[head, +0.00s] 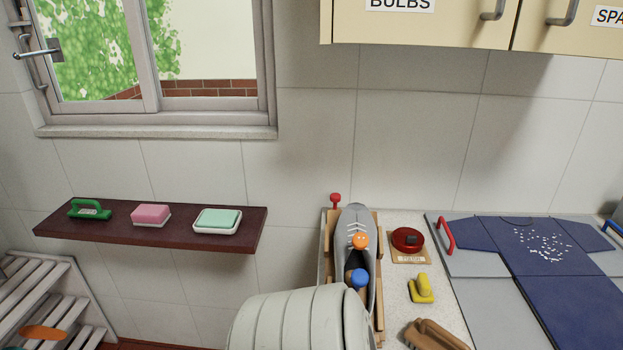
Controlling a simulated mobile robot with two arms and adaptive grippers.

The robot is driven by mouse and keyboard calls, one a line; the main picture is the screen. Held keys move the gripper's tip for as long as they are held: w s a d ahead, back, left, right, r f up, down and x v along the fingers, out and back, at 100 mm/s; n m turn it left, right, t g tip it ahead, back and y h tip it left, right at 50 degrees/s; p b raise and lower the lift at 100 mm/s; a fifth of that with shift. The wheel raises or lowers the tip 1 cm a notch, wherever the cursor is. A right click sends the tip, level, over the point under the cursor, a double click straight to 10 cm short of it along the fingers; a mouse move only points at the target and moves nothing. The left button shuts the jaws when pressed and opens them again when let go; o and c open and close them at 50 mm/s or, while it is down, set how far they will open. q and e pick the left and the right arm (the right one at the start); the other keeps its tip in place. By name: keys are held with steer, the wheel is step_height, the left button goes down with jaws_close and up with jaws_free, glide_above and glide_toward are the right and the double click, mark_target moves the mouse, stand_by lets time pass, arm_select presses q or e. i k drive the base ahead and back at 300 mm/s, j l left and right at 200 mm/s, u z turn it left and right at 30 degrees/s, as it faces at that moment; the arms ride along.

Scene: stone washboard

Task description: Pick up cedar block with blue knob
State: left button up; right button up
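A blue knob (359,278) shows in the head view at the lower middle, in the dark opening of a grey shoe-like form (355,222). The block under the knob is mostly hidden, so I cannot make out its shape. An orange knob (360,241) sits just behind the blue one. A red knob (335,198) stands at the far left corner of the wooden frame (376,250) around the grey form. A pale, ribbed, rounded shape covers the near left side; I cannot tell what it is. Neither gripper can be made out.
A board with blue cloth (560,270) lies farther right. A dark shelf (110,230) holds a green-handled brush, pink soap and green soap. Cabinets (420,25) hang above.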

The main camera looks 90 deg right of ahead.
mark_target(357, 279)
steer(key=z, duration=1.85)
